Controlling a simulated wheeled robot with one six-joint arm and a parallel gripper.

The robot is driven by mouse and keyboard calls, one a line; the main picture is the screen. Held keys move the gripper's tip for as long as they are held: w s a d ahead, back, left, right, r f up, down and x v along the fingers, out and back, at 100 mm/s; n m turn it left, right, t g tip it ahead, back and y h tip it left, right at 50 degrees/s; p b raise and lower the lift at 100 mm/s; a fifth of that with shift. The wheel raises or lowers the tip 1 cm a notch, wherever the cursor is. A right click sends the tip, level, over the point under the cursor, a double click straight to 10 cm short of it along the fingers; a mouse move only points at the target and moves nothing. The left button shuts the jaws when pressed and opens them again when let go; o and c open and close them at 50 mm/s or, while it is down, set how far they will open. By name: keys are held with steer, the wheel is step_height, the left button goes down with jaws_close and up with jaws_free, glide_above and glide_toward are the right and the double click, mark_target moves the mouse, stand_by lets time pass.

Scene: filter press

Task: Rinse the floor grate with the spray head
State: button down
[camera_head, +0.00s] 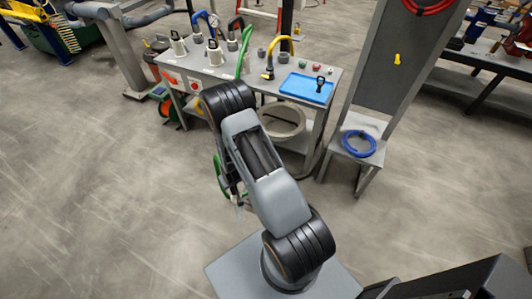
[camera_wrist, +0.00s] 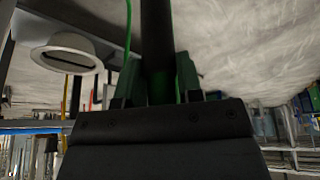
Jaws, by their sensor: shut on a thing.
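My gripper (camera_wrist: 157,75) is shut on a dark, rod-like thing (camera_wrist: 157,35) with some green at its base, probably the spray head. It runs up out of the top of the wrist view, so its far end is hidden. A thin green hose (camera_wrist: 128,35) hangs beside it. In the head view my gripper (camera_head: 238,192) is mostly hidden behind my arm, in front of the workbench and above the floor. A piece of green hose (camera_head: 218,172) shows beside it. I cannot make out the floor grate in either view.
A grey workbench (camera_head: 225,72) holds grey jugs (camera_head: 215,52), a blue tray (camera_head: 306,87), a yellow spout (camera_head: 280,45) and a green hose (camera_head: 243,60). A pale ring (camera_head: 285,122) sits below. Right stands a panel with a blue hose coil (camera_head: 359,143).

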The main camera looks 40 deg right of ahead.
steer(key=w+d+f+m+b, duration=0.2)
steer(key=w+d+f+b, duration=0.3)
steer(key=w+d+b, duration=0.5)
steer(key=d+r+b, duration=0.3)
steer(key=d+b, duration=1)
steer(key=b, duration=0.1)
step_height(320, 180, down, 7)
steer(key=b, duration=0.5)
steer(key=shift+s+m+h, duration=0.3)
steer(key=shift+m+h, duration=0.1)
steer(key=shift+f, duration=0.1)
